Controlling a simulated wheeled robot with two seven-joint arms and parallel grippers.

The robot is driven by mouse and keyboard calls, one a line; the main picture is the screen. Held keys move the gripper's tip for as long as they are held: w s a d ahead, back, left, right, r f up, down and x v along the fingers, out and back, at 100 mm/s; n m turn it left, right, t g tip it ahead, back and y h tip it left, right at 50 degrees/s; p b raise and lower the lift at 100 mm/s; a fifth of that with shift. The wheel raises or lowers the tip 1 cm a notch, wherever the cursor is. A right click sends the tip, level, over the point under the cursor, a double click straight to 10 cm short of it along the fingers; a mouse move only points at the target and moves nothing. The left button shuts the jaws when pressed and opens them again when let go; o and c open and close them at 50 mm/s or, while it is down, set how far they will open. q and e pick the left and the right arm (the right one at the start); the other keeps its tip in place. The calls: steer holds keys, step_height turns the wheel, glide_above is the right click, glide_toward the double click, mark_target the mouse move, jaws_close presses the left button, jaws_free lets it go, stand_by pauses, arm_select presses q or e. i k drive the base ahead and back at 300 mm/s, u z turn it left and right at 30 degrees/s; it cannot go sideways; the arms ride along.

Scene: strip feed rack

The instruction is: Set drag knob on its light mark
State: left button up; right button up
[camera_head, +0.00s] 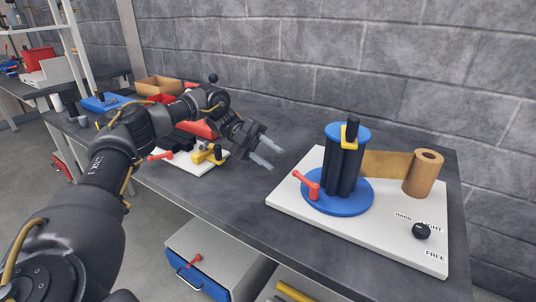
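The drag knob (421,231) is a small round black knob at the right front of a white board on the bench. The labels HARD (403,216), LIGHT (435,225) and FREE (435,256) surround it; the knob partly crowds LIGHT. I cannot tell which label the knob points to. My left gripper (276,160) is in the air over the bench, left of the board and well away from the knob. Its two pale fingers are apart with nothing between them. My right gripper is not in view.
The white board (300,202) carries a blue-and-black reel (343,165) with a red crank (306,184), and a brown strip roll (425,173). A second white board (185,163) with yellow parts lies left. A blue-fronted drawer (195,284) is open below the bench.

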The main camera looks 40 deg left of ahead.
mark_target(421, 230)
steer(key=k, duration=1)
